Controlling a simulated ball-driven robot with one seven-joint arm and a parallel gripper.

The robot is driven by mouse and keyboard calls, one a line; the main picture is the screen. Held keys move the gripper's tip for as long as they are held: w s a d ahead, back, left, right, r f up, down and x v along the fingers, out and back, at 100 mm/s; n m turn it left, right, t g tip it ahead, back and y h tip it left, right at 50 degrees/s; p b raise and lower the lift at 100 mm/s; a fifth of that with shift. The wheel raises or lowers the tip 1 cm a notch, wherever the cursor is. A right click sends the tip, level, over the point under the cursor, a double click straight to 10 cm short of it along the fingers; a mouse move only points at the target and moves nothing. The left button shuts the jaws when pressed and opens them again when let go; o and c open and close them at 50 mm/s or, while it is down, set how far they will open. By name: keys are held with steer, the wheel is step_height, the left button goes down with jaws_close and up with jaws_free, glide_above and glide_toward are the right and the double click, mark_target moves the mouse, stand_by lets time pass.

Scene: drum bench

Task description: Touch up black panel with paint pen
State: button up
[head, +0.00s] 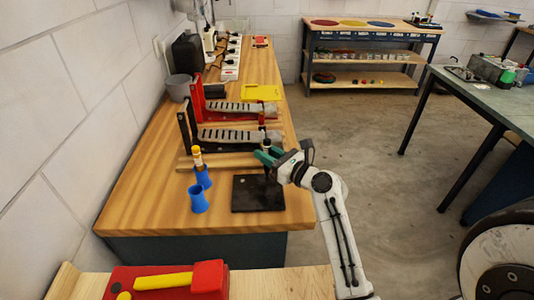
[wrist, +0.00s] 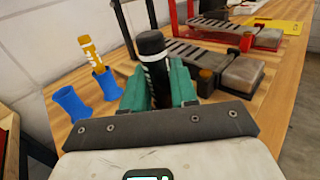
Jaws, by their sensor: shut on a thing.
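The black panel (head: 257,194) lies flat near the front right edge of the wooden bench in the head view. My gripper (head: 266,157) is above its back edge, with green fingers shut on a black paint pen with a white band (wrist: 152,52). The pen stands roughly upright between the fingers (wrist: 158,88) in the wrist view. Its lower end is hidden there, and I cannot tell whether it touches the panel. A yellow pen (head: 197,157) stands in one blue holder (head: 203,177); it also shows in the wrist view (wrist: 90,49). A second blue holder (head: 198,201) is empty.
Black (head: 185,130) and red (head: 197,97) upright frames with grey slotted parts stand behind the panel. A grey cup (head: 178,88) and a yellow tray (head: 262,93) are farther back. A red case with a yellow-handled tool (head: 165,282) is in front. Bare bench lies left of the holders.

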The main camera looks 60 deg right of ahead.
mark_target(270, 144)
steer(key=shift+r+p, duration=2.1)
steer(key=shift+p, duration=0.1)
